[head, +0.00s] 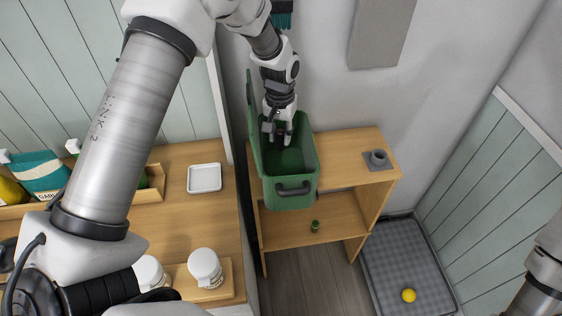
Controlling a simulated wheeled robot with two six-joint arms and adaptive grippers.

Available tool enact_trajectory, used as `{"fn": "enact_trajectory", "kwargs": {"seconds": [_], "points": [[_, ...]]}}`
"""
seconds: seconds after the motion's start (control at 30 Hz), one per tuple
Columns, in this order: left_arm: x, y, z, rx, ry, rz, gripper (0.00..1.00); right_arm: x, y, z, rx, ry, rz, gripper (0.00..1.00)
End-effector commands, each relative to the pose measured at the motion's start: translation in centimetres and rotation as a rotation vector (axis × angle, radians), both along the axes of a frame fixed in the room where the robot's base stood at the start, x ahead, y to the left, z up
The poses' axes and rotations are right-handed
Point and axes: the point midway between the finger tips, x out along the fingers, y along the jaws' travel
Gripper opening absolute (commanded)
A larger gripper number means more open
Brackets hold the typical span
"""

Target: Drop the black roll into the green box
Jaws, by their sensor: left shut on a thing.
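The green box (292,203) stands open on top of the wooden shelf unit, with its lid raised at the left and a dark handle on its front. My left gripper (278,133) reaches down from above into the mouth of the box. It is shut on the black roll (279,139), a small dark shape between the fingertips, mostly hidden by them and hard to make out against the dark interior. I cannot tell whether the roll touches the box floor. My right gripper is out of view; only part of that arm shows at the lower right edge.
A grey cup-like piece on a square base (377,159) stands right of the box. A small green item (315,226) is on the lower shelf. A yellow ball (408,295) lies on a grey mat (395,255). The left counter holds a white dish (204,178) and white jars (205,267).

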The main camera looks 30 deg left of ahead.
Motion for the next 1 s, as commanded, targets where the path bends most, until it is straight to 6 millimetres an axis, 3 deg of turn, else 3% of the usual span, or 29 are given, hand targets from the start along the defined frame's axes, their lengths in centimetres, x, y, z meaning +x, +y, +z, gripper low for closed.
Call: {"fn": "enact_trajectory", "kwargs": {"seconds": [0.23,0.27,0.3,0.33,0.7,0.83,1.0], "points": [[0.0,0.0,-0.1,0.000,0.000,0.000,0.00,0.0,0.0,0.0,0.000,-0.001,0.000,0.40],[0.0,0.0,-0.1,0.000,0.000,0.000,0.40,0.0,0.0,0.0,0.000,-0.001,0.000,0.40],[0.0,0.0,-0.1,0.000,0.000,0.000,0.54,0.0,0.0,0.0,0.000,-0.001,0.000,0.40],[0.0,0.0,-0.1,0.000,0.000,0.000,0.58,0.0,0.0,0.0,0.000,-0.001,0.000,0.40],[0.0,0.0,0.5,0.000,-0.001,0.000,0.58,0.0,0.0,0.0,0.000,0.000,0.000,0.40],[0.1,0.0,2.7,0.000,-0.005,0.000,0.58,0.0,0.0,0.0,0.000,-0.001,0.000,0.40],[0.1,0.0,7.2,0.000,-0.006,0.000,0.58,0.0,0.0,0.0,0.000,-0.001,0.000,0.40]]}}
